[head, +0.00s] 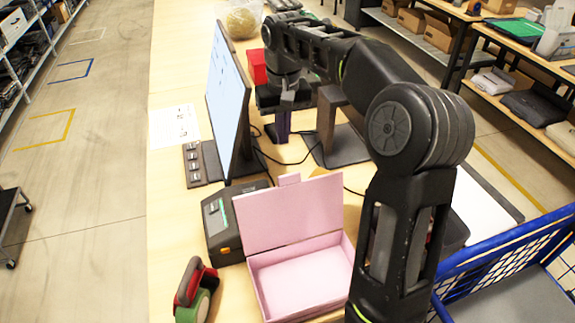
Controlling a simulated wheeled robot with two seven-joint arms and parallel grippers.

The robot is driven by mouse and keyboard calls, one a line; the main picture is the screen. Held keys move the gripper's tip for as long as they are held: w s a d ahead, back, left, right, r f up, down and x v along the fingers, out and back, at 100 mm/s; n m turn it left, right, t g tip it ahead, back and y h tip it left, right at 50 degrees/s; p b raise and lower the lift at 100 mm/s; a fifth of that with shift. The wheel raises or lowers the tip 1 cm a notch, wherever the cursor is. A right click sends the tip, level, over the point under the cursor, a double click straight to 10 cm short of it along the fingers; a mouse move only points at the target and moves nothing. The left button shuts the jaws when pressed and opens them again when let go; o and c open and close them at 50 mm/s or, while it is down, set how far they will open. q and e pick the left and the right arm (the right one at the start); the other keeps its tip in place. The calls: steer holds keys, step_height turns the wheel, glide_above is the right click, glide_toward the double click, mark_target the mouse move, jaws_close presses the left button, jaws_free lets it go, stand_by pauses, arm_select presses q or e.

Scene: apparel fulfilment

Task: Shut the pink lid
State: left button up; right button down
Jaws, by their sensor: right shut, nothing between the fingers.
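A pink box (348,270) stands open on the wooden table, and its inside looks empty. Its pink lid (290,212) stands up, hinged at the box's far edge, with a small tab on top. My right arm reaches in from the lower right and bends over the table beyond the box. My right gripper (288,103) is shut and empty, pointing down behind the lid and apart from it. My left gripper is not in view.
A monitor (228,95) and a dark device with a green-edged screen (222,222) stand left of the box. A red and green object (195,290) lies at the near left. A blue wire basket (520,245) is at the right. A red box (257,66) is farther back.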

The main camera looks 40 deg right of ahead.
steer(key=s+a+f+p, duration=0.1)
steer(key=s+f+p, duration=0.2)
steer(key=f, duration=0.4)
steer(key=shift+s, duration=0.1)
stand_by(0.4)
